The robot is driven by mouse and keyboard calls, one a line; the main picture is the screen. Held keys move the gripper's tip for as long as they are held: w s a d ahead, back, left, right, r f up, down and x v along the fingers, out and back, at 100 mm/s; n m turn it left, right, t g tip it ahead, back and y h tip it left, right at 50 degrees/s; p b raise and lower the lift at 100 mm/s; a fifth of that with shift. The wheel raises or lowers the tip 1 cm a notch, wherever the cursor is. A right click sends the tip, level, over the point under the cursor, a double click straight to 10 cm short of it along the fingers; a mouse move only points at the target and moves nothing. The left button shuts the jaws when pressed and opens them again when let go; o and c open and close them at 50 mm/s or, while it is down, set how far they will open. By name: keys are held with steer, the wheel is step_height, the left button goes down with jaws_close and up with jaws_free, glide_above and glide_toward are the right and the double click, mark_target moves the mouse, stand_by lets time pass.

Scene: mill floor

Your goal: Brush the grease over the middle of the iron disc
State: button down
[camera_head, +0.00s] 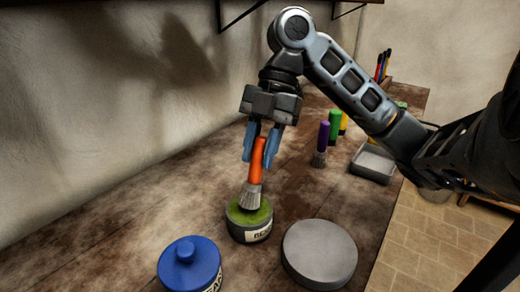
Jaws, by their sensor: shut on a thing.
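My gripper (260,146) is shut on the orange handle of a brush (258,165) and points down. The brush's grey bristles (250,197) are at the top of an open round pot (249,232) of green grease (240,214). The bristle tips seem to touch the grease, but I cannot tell how deep. The pot has a pale label with dark letters, partly readable. The iron disc (319,254) is a flat grey round on the bench, just right of the pot and nearer to me. Its top looks plain grey.
A blue lidded pot (189,264) stands at the front left. The wall bounds the left; the bench's right edge drops to a tiled floor.

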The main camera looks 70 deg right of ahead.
steer(key=shift+r+p, duration=2.05)
steer(key=shift+r, duration=1.05)
